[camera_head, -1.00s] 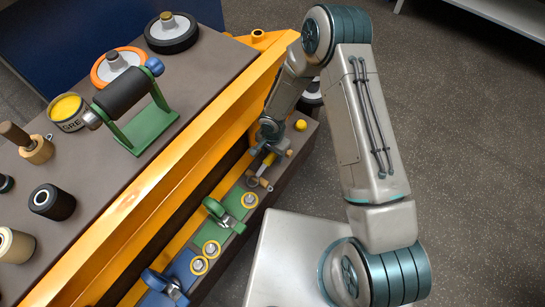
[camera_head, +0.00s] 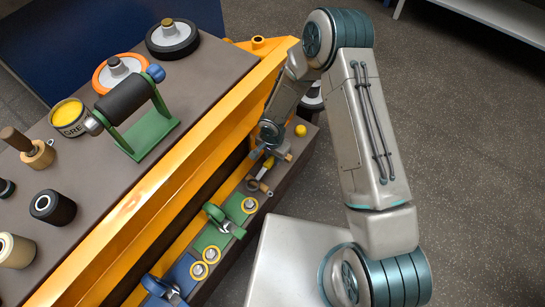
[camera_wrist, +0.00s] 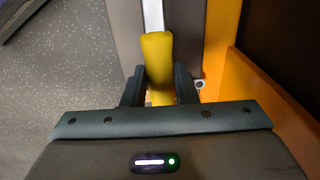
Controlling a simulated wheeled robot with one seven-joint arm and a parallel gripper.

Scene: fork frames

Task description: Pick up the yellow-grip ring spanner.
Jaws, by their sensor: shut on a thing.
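The yellow-grip ring spanner shows in the wrist view with its yellow grip (camera_wrist: 157,52) between my gripper's two dark fingers (camera_wrist: 159,86). The fingers are closed on the grip from both sides. A bright metal shank (camera_wrist: 153,14) runs from the grip to the top edge, and its ring end is out of that view. In the head view my gripper (camera_head: 270,146) is low over the narrow drawer, and a small part of the yellow grip (camera_head: 268,163) shows below it. I cannot tell whether the spanner touches the drawer floor.
The orange bench edge (camera_head: 190,150) runs close beside my gripper. A roller on a green stand (camera_head: 150,138) stands on the bench top.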

